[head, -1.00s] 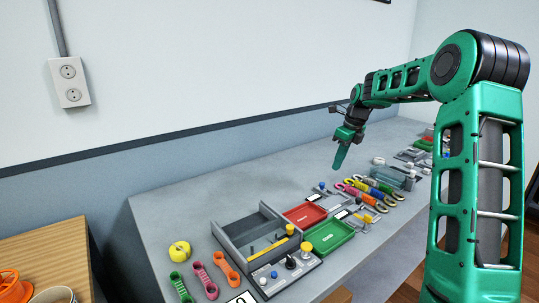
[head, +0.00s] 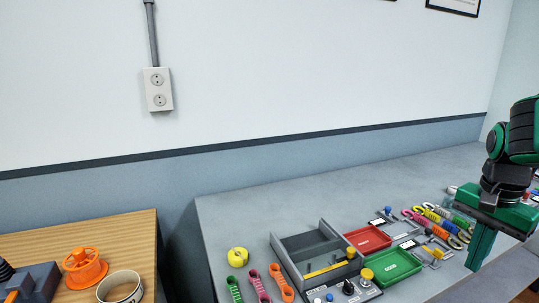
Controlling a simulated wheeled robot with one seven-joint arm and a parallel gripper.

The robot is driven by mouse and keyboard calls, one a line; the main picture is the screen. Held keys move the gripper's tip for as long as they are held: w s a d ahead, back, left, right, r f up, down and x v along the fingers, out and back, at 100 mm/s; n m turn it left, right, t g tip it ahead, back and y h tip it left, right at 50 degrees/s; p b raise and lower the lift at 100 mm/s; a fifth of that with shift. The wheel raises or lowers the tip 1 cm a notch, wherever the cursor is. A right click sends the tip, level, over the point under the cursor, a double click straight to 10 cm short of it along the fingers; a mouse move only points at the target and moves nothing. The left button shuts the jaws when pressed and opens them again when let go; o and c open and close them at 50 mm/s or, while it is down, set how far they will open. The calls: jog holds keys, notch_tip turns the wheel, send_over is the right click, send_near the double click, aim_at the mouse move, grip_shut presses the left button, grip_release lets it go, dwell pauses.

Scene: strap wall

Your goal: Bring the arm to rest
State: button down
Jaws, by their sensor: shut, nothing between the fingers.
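My gripper (head: 478,252) is at the right side of the head view, pointing down with its fingers together. It is shut and empty. It hangs in front of the right part of the grey bench (head: 300,198), beside a row of coloured straps (head: 440,222). The gripper partly covers what lies behind it. Most of my arm is cut off by the right edge of the picture.
On the bench are a grey open box (head: 284,256), a red tray (head: 367,239), a green tray (head: 391,267), a yellow tape roll (head: 237,256) and several link-shaped pieces (head: 276,284). A wooden table (head: 100,237) stands at the left. The bench's back is clear.

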jog(key=s+a+f+n, duration=0.1)
jog(key=s+f+n, duration=0.1)
jog(key=s, duration=0.4)
jog(key=s+a+f+n+y, duration=0.1)
jog(key=s+a+f+n, duration=0.1)
jog(key=s+n, duration=0.2)
jog(key=s, duration=0.3)
jog(key=shift+s+f+n, duration=0.15)
jog(key=shift+f+n, duration=0.1)
jog(key=shift+n, duration=0.15)
jog(key=shift+a, duration=0.1)
jog(key=shift+w+f, duration=0.25)
jog(key=shift+w, duration=0.4)
